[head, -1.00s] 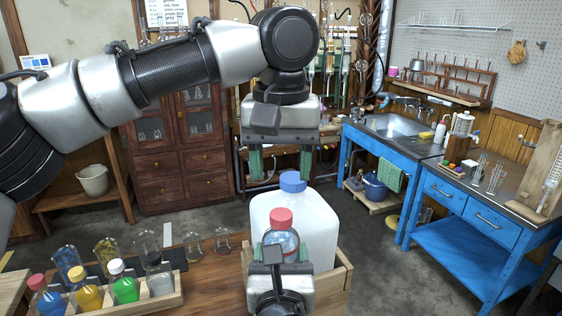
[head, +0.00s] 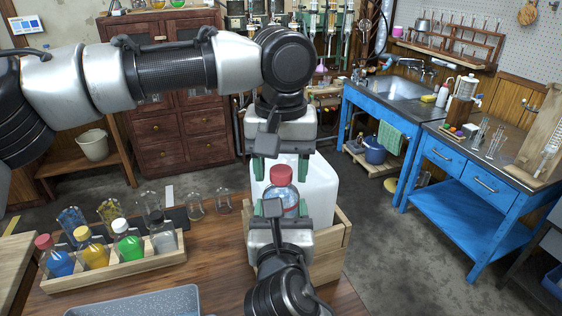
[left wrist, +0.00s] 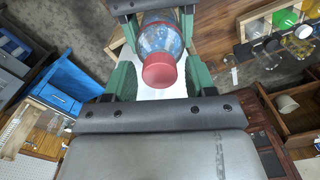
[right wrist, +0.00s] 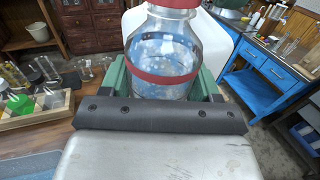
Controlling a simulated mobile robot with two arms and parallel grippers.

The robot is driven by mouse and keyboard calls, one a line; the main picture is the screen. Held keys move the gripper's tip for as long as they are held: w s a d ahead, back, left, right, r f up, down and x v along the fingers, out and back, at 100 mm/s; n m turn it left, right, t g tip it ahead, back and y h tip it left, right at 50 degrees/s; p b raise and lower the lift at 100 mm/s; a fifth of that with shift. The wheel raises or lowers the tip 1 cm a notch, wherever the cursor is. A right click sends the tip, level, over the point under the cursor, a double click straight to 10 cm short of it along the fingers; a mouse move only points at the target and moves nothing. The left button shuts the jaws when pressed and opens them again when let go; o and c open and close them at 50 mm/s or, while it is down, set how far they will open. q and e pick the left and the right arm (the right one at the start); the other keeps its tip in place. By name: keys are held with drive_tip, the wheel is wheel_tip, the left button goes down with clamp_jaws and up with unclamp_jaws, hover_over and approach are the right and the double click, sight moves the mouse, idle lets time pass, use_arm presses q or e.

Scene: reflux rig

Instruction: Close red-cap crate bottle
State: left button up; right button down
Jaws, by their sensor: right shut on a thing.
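The clear bottle with a red cap (head: 281,174) stands upright in front of the white jug (head: 318,190), by the wooden crate (head: 330,240). My right gripper (head: 281,210) is shut around the bottle's body. The right wrist view shows the bottle's glass (right wrist: 163,62) with a red band, between green fingers. The red cap sits on the bottle's top; how tight it is cannot be seen. My left gripper (head: 281,168) points down over it, open, its green fingers on either side. In the left wrist view the cap (left wrist: 160,71) lies between the fingers with gaps.
A wooden rack (head: 115,262) of several coloured bottles stands at the left, with glassware behind it. A grey tray (head: 140,303) lies at the front. The blue sink bench (head: 385,110) and blue side table (head: 460,180) are off to the right.

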use_arm(q)
drive_tip(key=c, duration=0.8)
drive_tip(key=m, duration=0.3)
drive_tip(key=shift+c, duration=0.2)
drive_tip(key=m, duration=0.4)
drive_tip(key=shift+m, duration=0.3)
drive_tip(key=m, duration=0.7)
drive_tip(key=o, duration=1)
drive_tip(key=shift+r, duration=2.3)
